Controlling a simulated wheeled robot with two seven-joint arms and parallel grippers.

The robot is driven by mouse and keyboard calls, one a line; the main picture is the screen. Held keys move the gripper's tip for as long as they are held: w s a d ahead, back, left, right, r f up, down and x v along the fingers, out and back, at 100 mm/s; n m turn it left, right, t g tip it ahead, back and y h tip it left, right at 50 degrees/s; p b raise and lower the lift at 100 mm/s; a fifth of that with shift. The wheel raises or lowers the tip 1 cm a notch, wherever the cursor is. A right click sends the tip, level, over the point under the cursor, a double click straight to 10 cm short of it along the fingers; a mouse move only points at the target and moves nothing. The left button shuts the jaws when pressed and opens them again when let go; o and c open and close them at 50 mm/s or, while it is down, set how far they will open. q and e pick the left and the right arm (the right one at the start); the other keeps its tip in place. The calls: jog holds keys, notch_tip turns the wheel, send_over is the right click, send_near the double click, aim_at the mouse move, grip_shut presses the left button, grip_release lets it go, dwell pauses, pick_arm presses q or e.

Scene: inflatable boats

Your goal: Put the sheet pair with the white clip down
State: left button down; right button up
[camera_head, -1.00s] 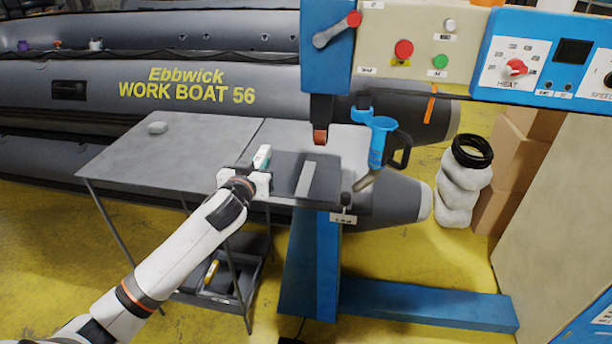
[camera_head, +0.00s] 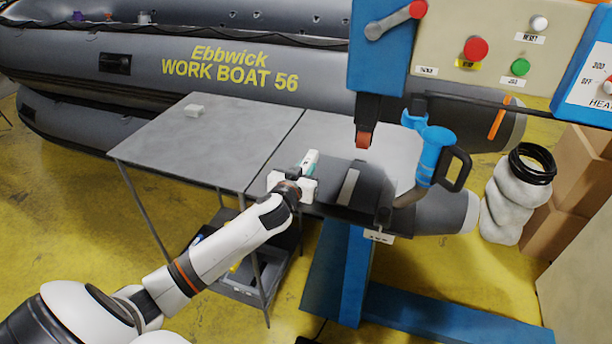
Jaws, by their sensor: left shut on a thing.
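My left gripper (camera_head: 306,174) is at the near edge of the grey table, left of the machine's head. It is shut on the left side of a dark grey sheet pair (camera_head: 330,179). A white and teal piece, which looks like the white clip (camera_head: 309,161), shows at the fingertips. The sheet pair reaches right under the machine's head, with a lighter strip (camera_head: 349,187) across it. Whether it touches the surface below is unclear. My right gripper is not in view.
The blue machine head (camera_head: 366,137) and a blue hand tool (camera_head: 432,160) stand close on the right. A grey boat (camera_head: 150,70) lies behind.

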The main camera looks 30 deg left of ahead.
pick_arm(q)
jog(key=shift+f, duration=1.15)
jog(key=c, duration=1.2)
grip_release()
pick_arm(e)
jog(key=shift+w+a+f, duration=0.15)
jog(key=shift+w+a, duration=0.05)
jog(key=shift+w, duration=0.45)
pick_arm(q)
jog(key=shift+r, duration=0.1)
